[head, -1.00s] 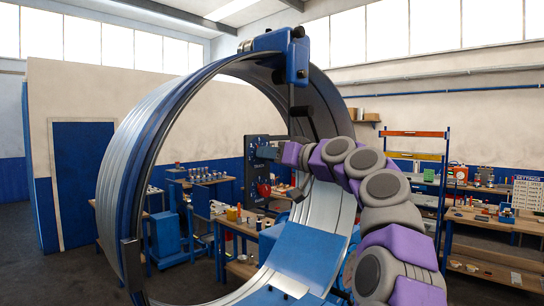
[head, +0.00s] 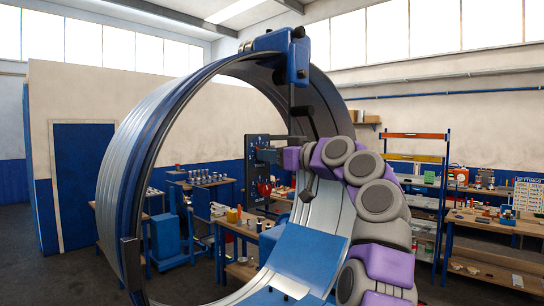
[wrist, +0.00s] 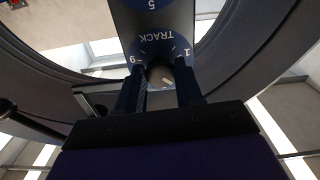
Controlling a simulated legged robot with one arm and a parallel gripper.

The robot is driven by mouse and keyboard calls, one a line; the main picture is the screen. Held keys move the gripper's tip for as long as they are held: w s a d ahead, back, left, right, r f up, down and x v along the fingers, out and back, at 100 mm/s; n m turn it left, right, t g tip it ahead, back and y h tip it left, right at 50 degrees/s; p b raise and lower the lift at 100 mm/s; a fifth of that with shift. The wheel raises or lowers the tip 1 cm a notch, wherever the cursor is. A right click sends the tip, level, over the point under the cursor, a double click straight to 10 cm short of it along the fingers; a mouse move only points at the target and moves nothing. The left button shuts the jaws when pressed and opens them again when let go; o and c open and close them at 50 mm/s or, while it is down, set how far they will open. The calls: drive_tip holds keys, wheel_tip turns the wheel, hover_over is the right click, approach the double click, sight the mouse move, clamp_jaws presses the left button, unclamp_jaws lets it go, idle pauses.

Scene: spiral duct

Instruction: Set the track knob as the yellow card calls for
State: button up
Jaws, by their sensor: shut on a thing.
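The dark control panel (head: 256,180) stands inside the big ring, at its far side, in the head view. In the wrist view its blue dial plate, marked TRACK (wrist: 157,38), appears upside down, with numbers around it. The track knob (wrist: 162,76) is a small round dark knob with a pale mark, at the lower edge of the plate. My gripper (wrist: 160,88) has one finger on each side of the knob and is shut on it. In the head view my gripper (head: 272,156) reaches the panel from the right. I cannot make out a yellow card.
The metal duct ring (head: 130,150) surrounds the reach of my arm. A blue pad (head: 305,250) lies inside its bottom. Workbenches stand behind; a settings board (head: 528,192) is on the right bench. A red part (head: 264,189) sits lower on the panel.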

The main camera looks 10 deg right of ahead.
drive_tip(key=shift+n, duration=0.6)
drive_tip(key=o, duration=1)
drive_tip(key=shift+w, duration=0.15)
drive_tip(key=shift+o, duration=0.2)
drive_tip(key=shift+d, duration=0.1)
drive_tip(key=b+v, duration=0.4)
drive_tip(key=v, duration=1.3)
drive_tip(key=shift+s+d, duration=0.15)
drive_tip(key=shift+s, duration=0.05)
